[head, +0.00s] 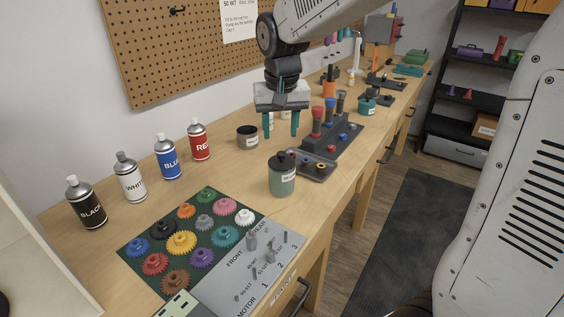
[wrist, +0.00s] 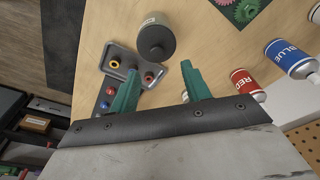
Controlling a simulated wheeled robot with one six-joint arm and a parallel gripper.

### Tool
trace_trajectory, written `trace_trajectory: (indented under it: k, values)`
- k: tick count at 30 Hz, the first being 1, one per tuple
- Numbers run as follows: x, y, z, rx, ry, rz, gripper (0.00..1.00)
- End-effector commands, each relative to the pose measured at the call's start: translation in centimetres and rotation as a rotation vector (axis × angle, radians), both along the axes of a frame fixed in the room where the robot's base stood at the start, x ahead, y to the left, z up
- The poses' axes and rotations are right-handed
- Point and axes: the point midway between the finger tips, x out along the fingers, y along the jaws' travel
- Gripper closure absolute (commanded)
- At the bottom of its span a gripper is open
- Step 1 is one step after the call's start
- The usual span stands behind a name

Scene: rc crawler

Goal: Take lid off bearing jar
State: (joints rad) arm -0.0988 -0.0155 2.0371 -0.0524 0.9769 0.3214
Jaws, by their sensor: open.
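The bearing jar (head: 283,183) stands upright near the front edge of the bench. It is greenish-grey with a pale label, and a dark lid (head: 282,161) with a knob sits on it. In the wrist view the dark lid (wrist: 156,42) shows from above, beyond the fingertips. My gripper (head: 281,134) points down with its two green fingers apart, above the bench and behind the jar. In the wrist view my gripper (wrist: 160,72) has nothing between its fingers, and it is clear of the lid.
A grey tray (head: 317,171) with small rings lies right of the jar, beside a dark rack of screwdrivers (head: 338,137). A dark labelled cup (head: 247,137) stands behind left. Spray cans (head: 168,158) line the wall side. A gear mat (head: 160,225) lies in front.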

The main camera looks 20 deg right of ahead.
Motion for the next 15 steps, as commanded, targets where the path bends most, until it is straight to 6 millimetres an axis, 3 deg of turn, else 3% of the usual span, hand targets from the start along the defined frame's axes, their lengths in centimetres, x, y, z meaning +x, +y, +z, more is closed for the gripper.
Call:
trace_trajectory:
  k: [10, 15]
  values:
    - [0.2, -0.6, -4.8, -0.001, 0.004, -0.001, 0.53]
    - [0.5, -0.6, -6.2, -0.001, 0.001, -0.001, 0.53]
